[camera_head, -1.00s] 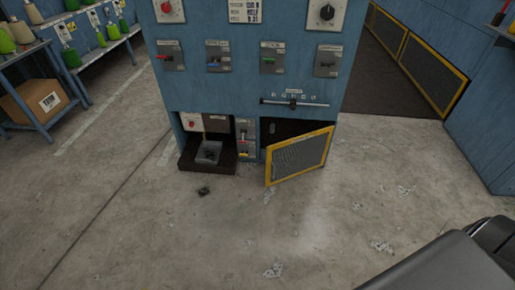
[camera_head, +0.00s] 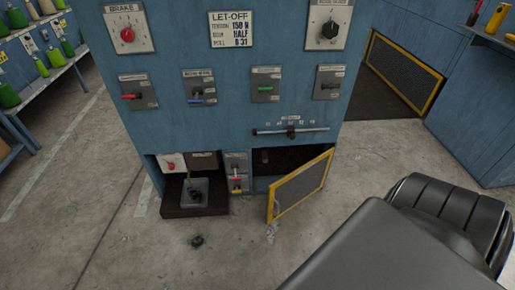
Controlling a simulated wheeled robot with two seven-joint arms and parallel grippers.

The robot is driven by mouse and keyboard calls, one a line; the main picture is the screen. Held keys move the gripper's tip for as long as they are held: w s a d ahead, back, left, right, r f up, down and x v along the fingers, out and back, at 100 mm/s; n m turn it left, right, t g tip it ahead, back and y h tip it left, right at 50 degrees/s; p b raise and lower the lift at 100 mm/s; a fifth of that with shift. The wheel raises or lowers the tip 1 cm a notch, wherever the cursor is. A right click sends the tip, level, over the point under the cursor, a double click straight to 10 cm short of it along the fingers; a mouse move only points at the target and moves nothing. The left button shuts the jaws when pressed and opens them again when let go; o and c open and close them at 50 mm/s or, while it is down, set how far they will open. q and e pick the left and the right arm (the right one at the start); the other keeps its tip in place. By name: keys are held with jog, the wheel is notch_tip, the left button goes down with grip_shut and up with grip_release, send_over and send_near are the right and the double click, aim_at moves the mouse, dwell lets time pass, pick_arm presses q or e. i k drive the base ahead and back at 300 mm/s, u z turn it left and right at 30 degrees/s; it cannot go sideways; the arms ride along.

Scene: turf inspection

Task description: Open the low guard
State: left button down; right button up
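The low guard (camera_head: 300,187) is a yellow-framed mesh panel at the bottom right of the blue machine cabinet (camera_head: 222,128). It stands swung outward, with its free edge toward me at the lower left. Behind it a dark opening (camera_head: 284,159) shows. A black arm part of mine comes in from the lower right, but neither gripper's fingers show.
A small dark object (camera_head: 198,242) lies on the concrete floor. Another yellow-framed mesh panel (camera_head: 401,73) is at the back right. The front floor is mostly clear.

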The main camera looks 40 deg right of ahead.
aim_at(288, 192)
jog(key=z, duration=0.45)
jog(key=i, duration=0.85)
jog(key=z, duration=1.25)
jog(key=i, duration=0.5)
jog(key=z, duration=0.5)
